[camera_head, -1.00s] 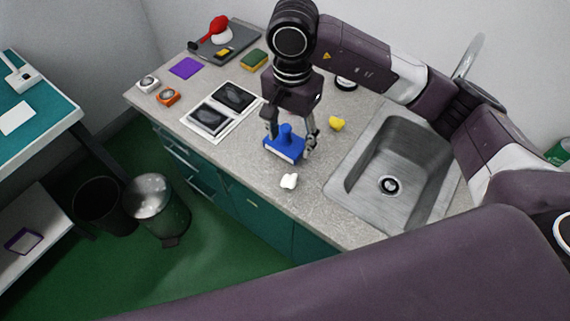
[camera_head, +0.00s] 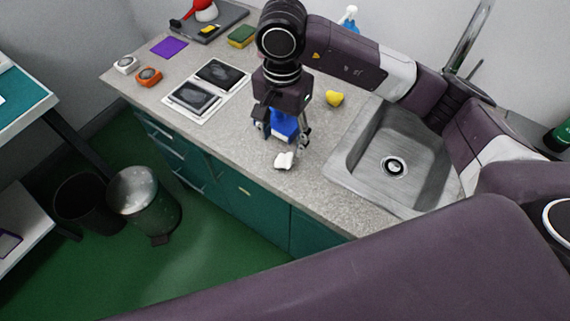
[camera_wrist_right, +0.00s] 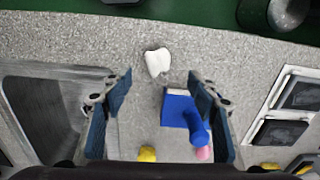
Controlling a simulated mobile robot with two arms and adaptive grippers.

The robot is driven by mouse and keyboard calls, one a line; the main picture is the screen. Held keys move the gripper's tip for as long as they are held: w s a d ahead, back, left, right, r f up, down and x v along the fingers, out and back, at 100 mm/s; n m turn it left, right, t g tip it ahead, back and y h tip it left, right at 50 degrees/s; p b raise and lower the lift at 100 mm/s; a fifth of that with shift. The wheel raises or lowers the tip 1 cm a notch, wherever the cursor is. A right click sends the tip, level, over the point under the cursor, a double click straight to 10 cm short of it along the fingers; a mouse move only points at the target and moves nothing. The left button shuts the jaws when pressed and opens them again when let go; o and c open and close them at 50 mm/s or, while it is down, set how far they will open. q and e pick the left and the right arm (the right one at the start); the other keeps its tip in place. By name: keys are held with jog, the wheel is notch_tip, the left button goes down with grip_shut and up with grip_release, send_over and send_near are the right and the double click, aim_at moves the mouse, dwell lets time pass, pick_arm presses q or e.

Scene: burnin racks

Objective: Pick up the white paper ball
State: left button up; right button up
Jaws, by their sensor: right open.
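The white paper ball (camera_head: 284,160) lies on the grey countertop near its front edge; it also shows in the right wrist view (camera_wrist_right: 157,62). My right gripper (camera_head: 281,139) is open above the counter, just behind the ball in the head view. In the right wrist view its two fingers (camera_wrist_right: 160,84) stand apart, and the ball lies just beyond the tips, roughly midway between them. A blue object with a handle (camera_wrist_right: 188,112) is beside the right-hand finger there; the gripper partly hides it in the head view. My left gripper is out of view.
A metal sink (camera_head: 345,160) lies right of the ball. A yellow object (camera_head: 335,98) sits behind it. Black panels on a white base (camera_head: 208,112) lie to the left. A sponge (camera_head: 243,36) is farther back. Bins (camera_head: 143,200) stand on the green floor.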

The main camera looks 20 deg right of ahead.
aim_at(284, 157)
jog(key=f+p, duration=0.1)
jog(key=f, duration=0.1)
jog(key=f+p, duration=0.1)
jog(key=f, duration=0.1)
jog(key=f+p, duration=0.1)
jog(key=f, duration=0.1)
jog(key=shift+s+d, duration=0.1)
jog(key=shift+s, duration=0.15)
jog(key=shift+w+f, duration=0.1)
jog(key=shift+f, duration=0.5)
jog(key=c, duration=0.8)
